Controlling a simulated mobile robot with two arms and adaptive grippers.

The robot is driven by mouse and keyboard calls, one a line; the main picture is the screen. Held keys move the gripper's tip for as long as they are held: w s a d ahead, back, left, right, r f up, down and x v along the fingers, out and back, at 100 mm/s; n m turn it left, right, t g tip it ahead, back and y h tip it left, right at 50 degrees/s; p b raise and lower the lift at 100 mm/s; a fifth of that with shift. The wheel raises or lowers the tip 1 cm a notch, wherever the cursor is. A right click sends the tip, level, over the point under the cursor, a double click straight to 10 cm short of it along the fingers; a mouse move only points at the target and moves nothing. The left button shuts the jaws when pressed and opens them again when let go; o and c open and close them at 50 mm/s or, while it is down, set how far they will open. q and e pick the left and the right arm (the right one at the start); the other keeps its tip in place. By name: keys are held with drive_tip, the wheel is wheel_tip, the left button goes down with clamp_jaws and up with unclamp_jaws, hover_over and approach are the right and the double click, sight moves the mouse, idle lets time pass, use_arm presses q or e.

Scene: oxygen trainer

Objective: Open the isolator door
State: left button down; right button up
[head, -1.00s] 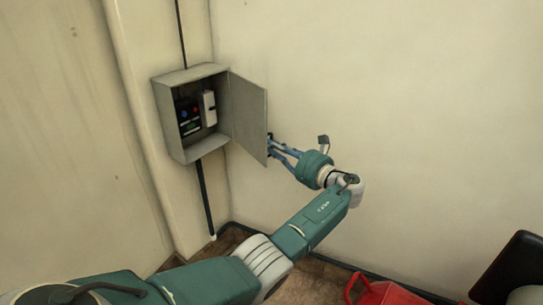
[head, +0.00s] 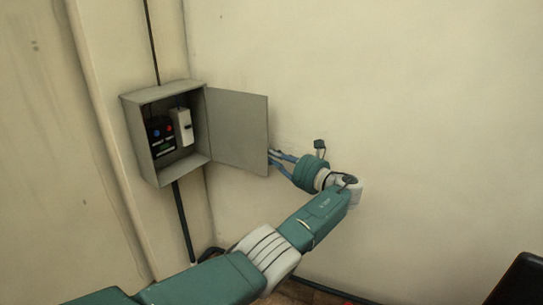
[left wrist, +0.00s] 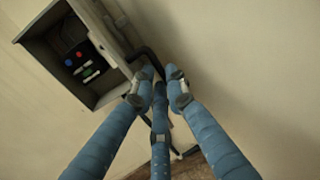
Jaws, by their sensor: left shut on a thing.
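The grey isolator box (head: 136,140) is fixed to the wall in the head view. Its door (head: 238,132) is hinged on the box's right side and stands swung wide open to the right. My left gripper (head: 273,156) is at the door's free edge, low down, shut on the door handle; the handle itself is mostly hidden there. In the left wrist view, the fingers of my left gripper (left wrist: 157,88) close around a dark part, and the open box (left wrist: 108,98) shows at upper left. My right gripper is not in view.
Inside the box are a black unit with blue and red buttons (head: 161,136) and a pale switch block (head: 182,127). A dark conduit (head: 184,220) runs down below the box. The wall right of my arm is bare. A dark object (head: 522,280) stands at lower right.

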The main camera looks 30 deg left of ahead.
use_arm(q)
drive_tip(key=shift+w+d+r+t, duration=0.2)
drive_tip(key=shift+w+r+t, duration=0.1)
drive_tip(key=shift+w, duration=0.15)
drive_tip(key=c, duration=1.7)
unclamp_jaws()
drive_tip(key=shift+f+v, duration=0.1)
drive_tip(key=shift+v, duration=2.9)
drive_tip(key=shift+f+v, duration=0.15)
drive_tip(key=shift+v, duration=2.8)
drive_tip(key=shift+s, duration=0.15)
